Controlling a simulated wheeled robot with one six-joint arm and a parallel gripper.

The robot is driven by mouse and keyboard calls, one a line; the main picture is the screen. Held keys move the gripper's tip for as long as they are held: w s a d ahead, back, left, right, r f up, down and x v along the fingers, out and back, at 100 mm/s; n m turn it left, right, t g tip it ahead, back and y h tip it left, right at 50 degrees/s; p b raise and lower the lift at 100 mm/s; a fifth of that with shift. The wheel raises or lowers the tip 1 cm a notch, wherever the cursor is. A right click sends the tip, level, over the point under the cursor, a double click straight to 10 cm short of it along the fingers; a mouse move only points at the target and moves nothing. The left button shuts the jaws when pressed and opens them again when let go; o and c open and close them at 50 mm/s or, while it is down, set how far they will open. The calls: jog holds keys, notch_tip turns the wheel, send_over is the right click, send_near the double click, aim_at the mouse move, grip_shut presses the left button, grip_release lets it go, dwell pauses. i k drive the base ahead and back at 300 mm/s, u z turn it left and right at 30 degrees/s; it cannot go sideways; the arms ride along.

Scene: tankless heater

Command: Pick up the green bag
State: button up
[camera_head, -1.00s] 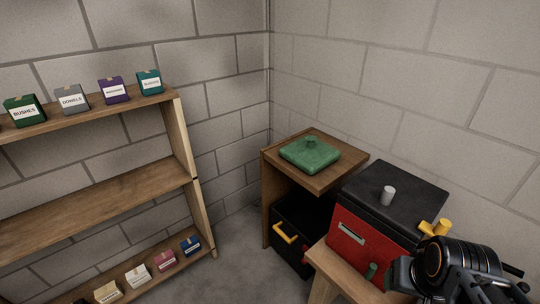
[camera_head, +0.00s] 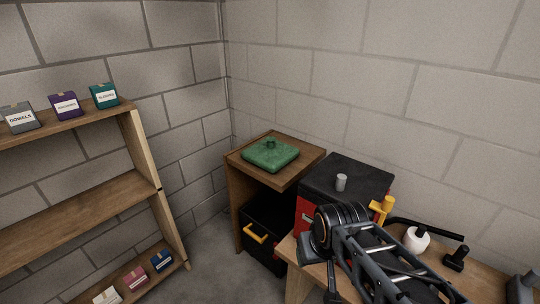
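The green bag (camera_head: 270,155) lies flat on top of a small wooden cabinet (camera_head: 309,172) in the corner, with a small knob-like bump on its upper side. My arm reaches in from the lower right, over the wooden bench. Its dark rounded end (camera_head: 340,226) is in front of the red and black box, to the right of and nearer than the bag, apart from it. My gripper's fingers cannot be made out, so I cannot tell whether it is open or shut.
A red and black box (camera_head: 352,174) with a grey cylinder (camera_head: 341,183) on top stands right of the cabinet. A black bin with a yellow handle (camera_head: 256,234) sits inside the cabinet. A shelf (camera_head: 80,217) with small boxes stands at left. A white bottle (camera_head: 416,240) is on the bench.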

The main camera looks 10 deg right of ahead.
aim_at(270, 154)
jog(key=u, duration=0.45)
jog(key=k, duration=1)
jog(key=u, duration=1)
jog(key=i, duration=2.3)
jog(key=z, duration=1)
jog(key=i, duration=1)
jog(key=z, duration=1.45)
jog(key=i, duration=0.45)
jog(key=z, duration=0.25)
